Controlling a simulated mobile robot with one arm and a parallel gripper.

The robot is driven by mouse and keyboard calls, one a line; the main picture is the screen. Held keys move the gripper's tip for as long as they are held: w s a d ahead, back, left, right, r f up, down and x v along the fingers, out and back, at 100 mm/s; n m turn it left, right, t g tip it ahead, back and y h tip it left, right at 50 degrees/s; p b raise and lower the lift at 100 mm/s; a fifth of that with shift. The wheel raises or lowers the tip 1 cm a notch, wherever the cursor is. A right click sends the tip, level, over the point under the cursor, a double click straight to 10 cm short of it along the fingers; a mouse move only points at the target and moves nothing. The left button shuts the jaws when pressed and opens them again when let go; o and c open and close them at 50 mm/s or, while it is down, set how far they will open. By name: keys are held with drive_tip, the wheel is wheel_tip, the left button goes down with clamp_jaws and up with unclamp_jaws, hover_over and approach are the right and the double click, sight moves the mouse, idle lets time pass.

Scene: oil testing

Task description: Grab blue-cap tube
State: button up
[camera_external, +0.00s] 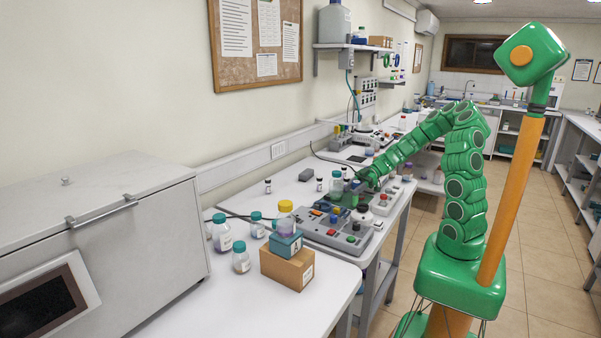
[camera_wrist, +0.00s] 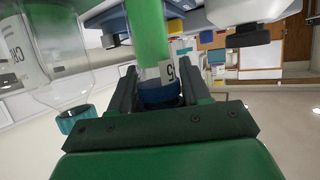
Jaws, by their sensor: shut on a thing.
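The blue-cap tube (camera_wrist: 151,40) shows in the wrist view, with green contents and a white label bearing a dark mark. Its blue cap (camera_wrist: 160,93) lies between the two dark fingers of my gripper (camera_wrist: 161,78), which is shut on the tube at its cap end. The wrist picture appears upside down. In the external view my gripper (camera_external: 366,180) is over the bench among the bottles and devices. The tube is too small and crowded there to make out clearly.
A clear bottle with a teal cap (camera_wrist: 76,118) is close beside my gripper in the wrist view. A grey control panel (camera_external: 343,238) and a cardboard box (camera_external: 287,266) with a yellow-capped bottle (camera_external: 286,215) above it stand nearer on the bench. Several teal-capped bottles (camera_external: 222,235) stand left.

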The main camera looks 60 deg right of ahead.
drive_tip(key=shift+r, duration=0.75)
drive_tip(key=s+r, duration=1.1)
drive_tip(key=s, duration=0.2)
drive_tip(key=shift+s+a, duration=0.2)
drive_tip(key=shift+s, duration=0.2)
drive_tip(key=shift+s+r, duration=0.1)
drive_tip(key=shift+r, duration=0.1)
idle(0.3)
drive_tip(key=shift+d, duration=0.1)
